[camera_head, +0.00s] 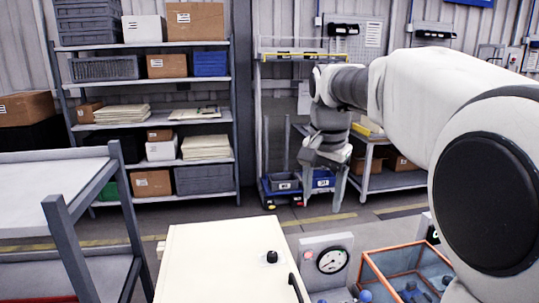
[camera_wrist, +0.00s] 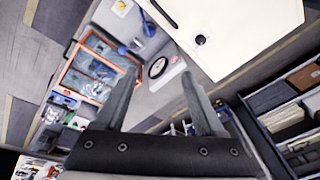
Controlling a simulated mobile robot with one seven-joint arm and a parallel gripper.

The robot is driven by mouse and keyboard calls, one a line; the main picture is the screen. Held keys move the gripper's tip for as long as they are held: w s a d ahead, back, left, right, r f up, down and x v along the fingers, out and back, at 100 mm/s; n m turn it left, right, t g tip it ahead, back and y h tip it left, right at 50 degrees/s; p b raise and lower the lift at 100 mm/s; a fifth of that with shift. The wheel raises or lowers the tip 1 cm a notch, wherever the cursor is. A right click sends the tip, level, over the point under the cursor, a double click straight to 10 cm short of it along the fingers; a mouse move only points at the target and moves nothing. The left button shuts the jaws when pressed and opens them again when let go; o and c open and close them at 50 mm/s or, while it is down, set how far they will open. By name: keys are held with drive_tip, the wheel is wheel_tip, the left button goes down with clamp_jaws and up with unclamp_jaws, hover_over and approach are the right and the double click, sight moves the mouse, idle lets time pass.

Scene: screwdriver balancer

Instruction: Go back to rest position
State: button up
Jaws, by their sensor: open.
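My gripper (camera_head: 322,184) hangs from my arm, pointing down, at the centre right of the head view. In the wrist view, the two dark fingers of my gripper (camera_wrist: 160,78) stand apart with nothing between them. No screwdriver can be made out in either view.
The cream cabinet (camera_head: 225,262), gauge panel (camera_head: 328,262) and orange-framed clear bin (camera_head: 400,270) stand at the front. A loaded shelf rack (camera_head: 150,102) stands back left, a grey-framed table (camera_head: 50,185) at left. Floor between is clear.

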drive_tip(key=s+d+f+n+t, duration=0.1)
drive_tip(key=s+f+n, duration=0.3)
drive_tip(key=s, duration=0.8)
drive_tip(key=s+d+f+n+t, duration=0.2)
drive_tip(key=s+f+n, duration=0.1)
drive_tip(key=s, duration=0.9)
drive_tip(key=shift+d+f+n, duration=0.2)
drive_tip(key=shift+f+n, duration=0.2)
